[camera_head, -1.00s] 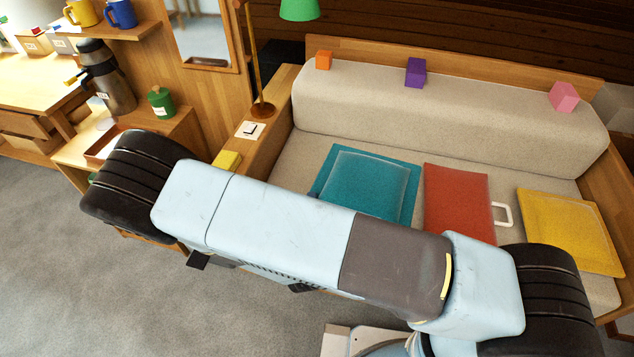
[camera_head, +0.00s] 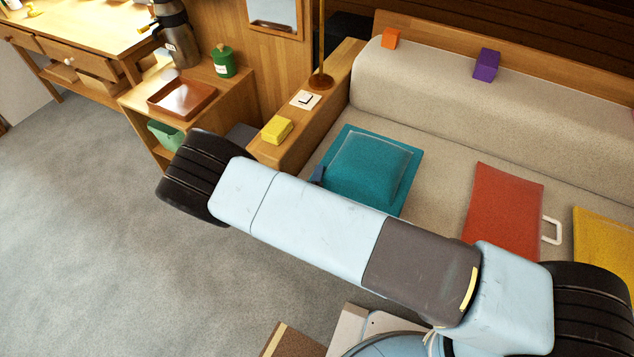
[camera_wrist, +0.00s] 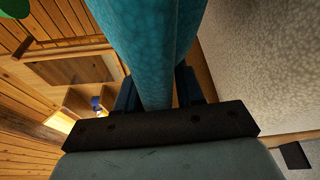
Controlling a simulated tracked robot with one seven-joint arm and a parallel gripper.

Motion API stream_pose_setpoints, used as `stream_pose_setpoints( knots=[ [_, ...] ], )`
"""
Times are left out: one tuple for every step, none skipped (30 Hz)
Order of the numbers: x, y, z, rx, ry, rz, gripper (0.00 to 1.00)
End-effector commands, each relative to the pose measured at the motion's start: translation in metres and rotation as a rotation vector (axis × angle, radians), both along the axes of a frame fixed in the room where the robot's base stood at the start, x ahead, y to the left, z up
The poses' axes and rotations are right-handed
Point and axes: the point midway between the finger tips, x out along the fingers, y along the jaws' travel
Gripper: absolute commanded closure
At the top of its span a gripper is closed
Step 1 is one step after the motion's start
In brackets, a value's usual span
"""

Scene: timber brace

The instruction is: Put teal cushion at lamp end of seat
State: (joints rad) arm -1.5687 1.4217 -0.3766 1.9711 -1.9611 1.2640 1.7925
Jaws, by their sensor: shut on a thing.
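The teal cushion (camera_head: 372,165) is at the lamp end of the pale seat (camera_head: 440,185), beside the wooden armrest (camera_head: 310,110); whether it touches the seat cannot be told. My gripper (camera_head: 318,176) is at its near left edge, mostly hidden behind my arm. In the wrist view my gripper (camera_wrist: 157,92) is shut on the teal cushion (camera_wrist: 145,45), which stands between the dark fingers. The lamp's brass pole and base (camera_head: 321,80) stand on the armrest; its shade is out of the head view.
A red cushion (camera_head: 503,212) with a white handle and a yellow cushion (camera_head: 605,240) lie to the right, with bare seat between teal and red. A yellow block (camera_head: 277,130) and a white switch plate (camera_head: 305,99) are on the armrest. Orange (camera_head: 390,38) and purple (camera_head: 486,65) blocks sit on the backrest.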

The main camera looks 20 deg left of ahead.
Motion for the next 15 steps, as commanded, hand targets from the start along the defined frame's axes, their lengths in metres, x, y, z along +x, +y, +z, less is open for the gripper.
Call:
stream_pose_setpoints(
  knots=[
    [0.003, 0.003, -0.005, -0.001, -0.001, 0.0, 1.0],
    [0.004, 0.005, -0.007, -0.001, -0.001, 0.0, 1.0],
    [0.005, 0.006, -0.01, -0.002, 0.0, 0.0, 1.0],
    [0.006, 0.007, -0.011, -0.002, -0.001, -0.001, 1.0],
    [0.006, 0.008, -0.012, -0.002, -0.001, -0.001, 1.0],
    [0.007, 0.009, -0.013, -0.001, 0.0, -0.001, 1.0],
    [0.007, 0.009, -0.014, -0.001, 0.0, 0.0, 1.0],
    [0.008, 0.01, -0.015, -0.001, -0.001, 0.0, 1.0],
    [0.009, 0.012, -0.017, -0.001, -0.001, 0.0, 1.0],
    [0.01, 0.013, -0.019, -0.001, -0.001, 0.0, 1.0],
    [0.01, 0.013, -0.022, -0.001, -0.001, 0.0, 1.0],
    [0.01, 0.013, -0.027, -0.002, -0.001, 0.0, 1.0],
    [0.01, 0.013, -0.031, -0.002, -0.002, -0.001, 1.0],
    [0.01, 0.013, -0.035, -0.002, -0.002, -0.001, 1.0],
    [0.01, 0.012, -0.04, -0.002, -0.002, -0.001, 1.0]
  ],
)
